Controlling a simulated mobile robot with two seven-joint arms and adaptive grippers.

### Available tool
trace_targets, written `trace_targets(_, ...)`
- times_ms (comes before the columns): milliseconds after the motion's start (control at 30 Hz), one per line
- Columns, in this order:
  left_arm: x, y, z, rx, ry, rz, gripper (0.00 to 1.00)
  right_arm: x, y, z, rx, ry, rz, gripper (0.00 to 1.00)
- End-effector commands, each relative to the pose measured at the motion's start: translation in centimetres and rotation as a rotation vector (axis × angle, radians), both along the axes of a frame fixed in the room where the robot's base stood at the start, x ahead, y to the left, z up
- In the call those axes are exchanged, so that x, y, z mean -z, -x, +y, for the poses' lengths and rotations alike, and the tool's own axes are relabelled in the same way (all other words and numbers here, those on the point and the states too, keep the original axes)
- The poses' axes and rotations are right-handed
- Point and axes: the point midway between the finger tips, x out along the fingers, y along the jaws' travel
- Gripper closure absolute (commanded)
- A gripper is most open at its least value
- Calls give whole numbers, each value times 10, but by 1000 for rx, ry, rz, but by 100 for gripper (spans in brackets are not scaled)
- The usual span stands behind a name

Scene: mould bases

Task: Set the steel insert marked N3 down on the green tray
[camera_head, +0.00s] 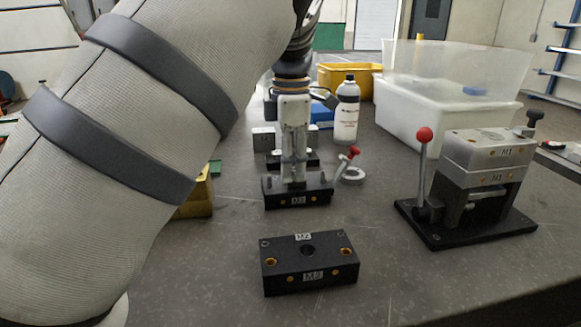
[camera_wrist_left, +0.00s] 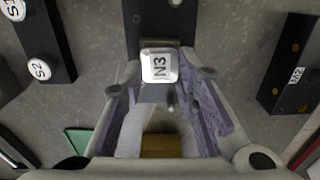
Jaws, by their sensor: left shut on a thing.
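The steel insert marked N3 (camera_wrist_left: 160,65) sits between my left gripper's fingers in the left wrist view, its label facing the camera. My left gripper (camera_head: 293,180) is shut on it, pointing down at a black mould base (camera_head: 318,198) in the head view. The black base (camera_wrist_left: 147,20) also shows just beyond the insert in the wrist view. I cannot tell whether the insert is still seated in it. A green surface, likely the tray (camera_head: 215,168), shows only as a sliver beside my arm; a green corner (camera_wrist_left: 78,141) shows in the wrist view. My right gripper is not in view.
A black block marked M2 (camera_head: 311,268) lies in front. A clamp stand (camera_head: 470,220) with a red-knobbed lever stands right. A bottle (camera_head: 346,112), a white bin (camera_head: 425,115) and a yellow bin (camera_head: 345,75) stand behind. A yellow block (camera_head: 197,200) is partly behind my arm.

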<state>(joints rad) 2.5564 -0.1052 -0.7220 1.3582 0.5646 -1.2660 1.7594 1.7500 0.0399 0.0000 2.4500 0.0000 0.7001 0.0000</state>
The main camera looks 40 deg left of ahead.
Motion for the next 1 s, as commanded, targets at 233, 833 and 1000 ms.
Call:
trace_targets(233,-7,0,0,-1,0,-1,100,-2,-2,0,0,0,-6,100)
trace_targets(833,-57,41,50,-8,-13,-18,100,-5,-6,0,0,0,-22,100)
trace_targets(1000,-92,94,94,-8,-10,-16,100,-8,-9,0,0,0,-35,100)
